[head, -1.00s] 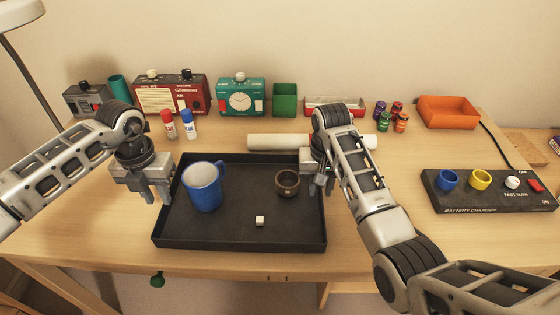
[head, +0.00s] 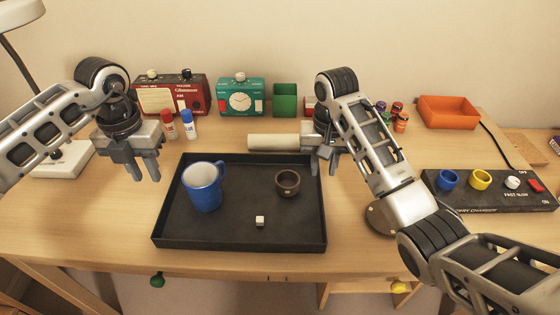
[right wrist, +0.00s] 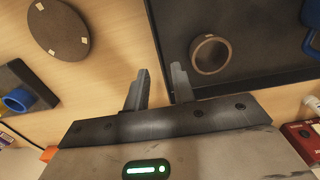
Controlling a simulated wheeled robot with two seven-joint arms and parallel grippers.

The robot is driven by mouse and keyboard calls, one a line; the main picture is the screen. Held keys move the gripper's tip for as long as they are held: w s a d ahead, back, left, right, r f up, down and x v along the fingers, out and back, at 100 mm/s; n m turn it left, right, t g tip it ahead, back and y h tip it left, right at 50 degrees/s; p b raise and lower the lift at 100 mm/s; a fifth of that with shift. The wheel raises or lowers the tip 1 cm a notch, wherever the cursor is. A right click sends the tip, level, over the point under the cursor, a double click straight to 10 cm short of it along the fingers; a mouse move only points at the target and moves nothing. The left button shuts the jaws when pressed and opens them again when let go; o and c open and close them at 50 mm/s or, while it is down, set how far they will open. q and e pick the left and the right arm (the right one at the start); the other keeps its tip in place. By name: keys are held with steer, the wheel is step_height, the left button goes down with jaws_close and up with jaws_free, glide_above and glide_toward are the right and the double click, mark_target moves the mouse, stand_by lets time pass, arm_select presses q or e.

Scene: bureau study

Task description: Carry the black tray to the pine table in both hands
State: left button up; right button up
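The black tray (head: 240,240) lies flat on a light wooden desk (head: 100,225). On it are a blue mug (head: 203,187), a small dark bowl (head: 288,184) and a small white cube (head: 260,221). My left gripper (head: 146,174) is open and empty, above the desk left of the tray, apart from it. My right gripper (head: 323,170) is open above the tray's right rim. In the right wrist view its fingers (right wrist: 160,70) are apart, on either side of the tray's rim line, with nothing gripped. I cannot tell whether this desk is the pine table.
A white roll (head: 272,142) lies behind the tray. A red radio (head: 172,95), a teal clock (head: 241,98) and a green box (head: 285,99) line the back. A battery charger (head: 490,192) is at right. A dark round disc (right wrist: 58,30) lies right of the tray.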

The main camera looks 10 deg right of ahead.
steer(key=shift+s+r, duration=0.1)
steer(key=shift+r, duration=2.4)
